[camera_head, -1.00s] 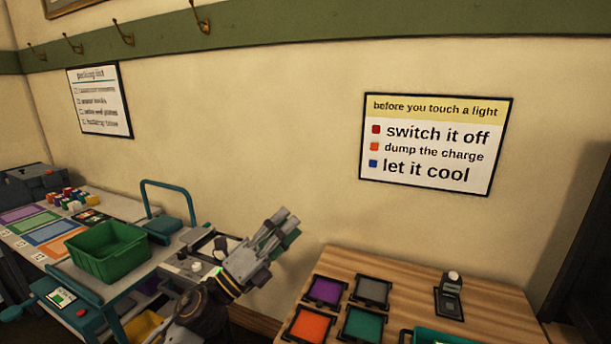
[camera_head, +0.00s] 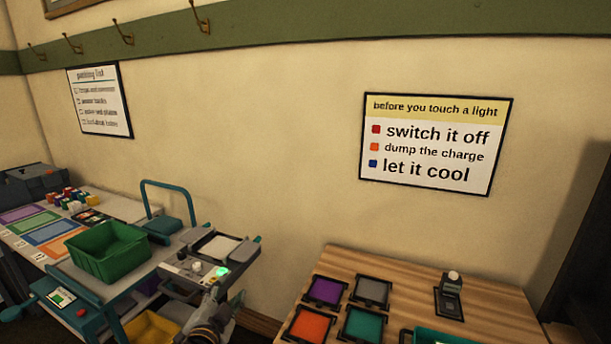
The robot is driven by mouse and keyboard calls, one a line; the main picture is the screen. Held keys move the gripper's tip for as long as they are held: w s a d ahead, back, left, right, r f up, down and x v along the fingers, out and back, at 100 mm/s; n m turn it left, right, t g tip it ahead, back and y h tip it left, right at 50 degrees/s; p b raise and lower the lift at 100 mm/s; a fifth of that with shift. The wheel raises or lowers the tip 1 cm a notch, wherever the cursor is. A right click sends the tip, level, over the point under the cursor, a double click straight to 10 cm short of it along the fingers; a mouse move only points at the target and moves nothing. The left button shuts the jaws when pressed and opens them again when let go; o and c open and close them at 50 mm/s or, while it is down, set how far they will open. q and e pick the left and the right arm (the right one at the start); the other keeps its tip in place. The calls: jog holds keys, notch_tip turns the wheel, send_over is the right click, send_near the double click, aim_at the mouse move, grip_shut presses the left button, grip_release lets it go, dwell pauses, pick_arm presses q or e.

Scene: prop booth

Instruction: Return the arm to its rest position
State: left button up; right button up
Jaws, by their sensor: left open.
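My left gripper (camera_head: 226,298) is low in the head view, left of the wooden table, with its dark wrist at the bottom edge. It is open, and I see nothing held in it. It appears just in front of a grey device (camera_head: 184,266) with a white knob and a lit green light; I cannot tell the gap between them. My right gripper is not in view.
A wooden table (camera_head: 400,275) at the right holds purple, grey, orange and teal pads and a small dark device (camera_head: 450,296). Floor space between them is narrow.

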pick_arm(q)
jog(key=s+a+f+n+g, duration=0.3)
jog(key=s+f+n+g, duration=0.65)
jog(key=s+f, duration=1.15)
jog(key=s+f+m+g, duration=0.1)
jog(key=s+f+g, duration=0.1)
jog(key=f, duration=1.4)
jog(key=s+f+m+g, duration=0.1)
jog(key=s+f+g, duration=0.15)
jog(key=f, duration=1.35)
jog(key=s+a+f, duration=0.3)
jog(key=s+f, duration=0.6)
jog(key=s, duration=0.1)
jog(key=s+a+f, duration=0.4)
jog(key=s+f, duration=0.6)
jog(key=s, duration=0.1)
jog(key=shift+s+m+g, duration=0.25)
jog(key=shift+m+g, duration=0.05)
jog(key=shift+m, duration=0.05)
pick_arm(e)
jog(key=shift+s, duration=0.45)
